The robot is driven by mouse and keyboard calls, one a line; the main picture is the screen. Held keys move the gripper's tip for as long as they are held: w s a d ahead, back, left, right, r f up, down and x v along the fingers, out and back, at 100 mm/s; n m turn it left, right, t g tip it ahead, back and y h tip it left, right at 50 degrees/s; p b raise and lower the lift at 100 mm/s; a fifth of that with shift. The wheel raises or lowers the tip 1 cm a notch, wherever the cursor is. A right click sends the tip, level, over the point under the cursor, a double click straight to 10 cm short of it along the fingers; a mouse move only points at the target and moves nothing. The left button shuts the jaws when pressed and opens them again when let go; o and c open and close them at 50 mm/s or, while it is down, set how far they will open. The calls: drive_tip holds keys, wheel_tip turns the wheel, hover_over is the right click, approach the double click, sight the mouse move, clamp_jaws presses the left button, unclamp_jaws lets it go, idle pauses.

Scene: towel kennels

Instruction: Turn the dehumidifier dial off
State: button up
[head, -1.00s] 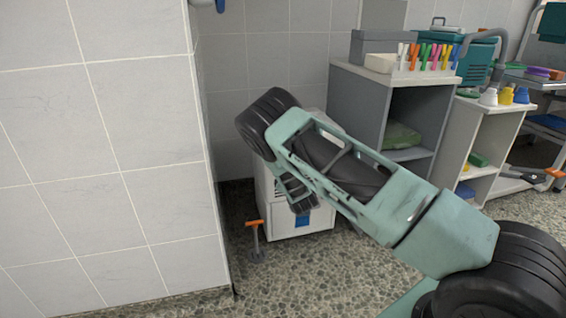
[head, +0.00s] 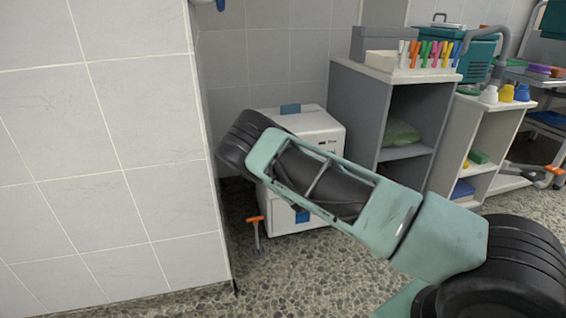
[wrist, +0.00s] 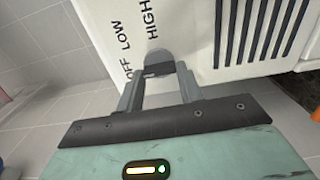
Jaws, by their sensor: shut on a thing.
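The dehumidifier (head: 318,122) is a white box low against the tiled wall, partly hidden behind my arm in the head view. In the wrist view its white panel (wrist: 190,30) carries the words OFF, LOW and HIGH beside a grey dial (wrist: 156,56). My gripper (wrist: 158,74) is shut on the dial, with a fingertip on either side of it. The fingers cover part of the dial, and I cannot tell which word it points to. In the head view my gripper is hidden behind the arm.
A dark slatted vent (wrist: 262,28) is beside the dial. A grey shelf unit (head: 358,115) stands right of the dehumidifier, and a tiled wall (head: 110,150) is close on the left. An orange-topped post (head: 256,232) stands on the floor in front.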

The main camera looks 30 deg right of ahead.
drive_tip(key=shift+f, duration=0.1)
drive_tip(key=o, duration=1)
drive_tip(key=shift+s, duration=0.1)
drive_tip(key=p+v, duration=0.5)
drive_tip(key=v, duration=1.2)
drive_tip(key=shift+s, duration=0.2)
drive_tip(key=shift+a, duration=0.1)
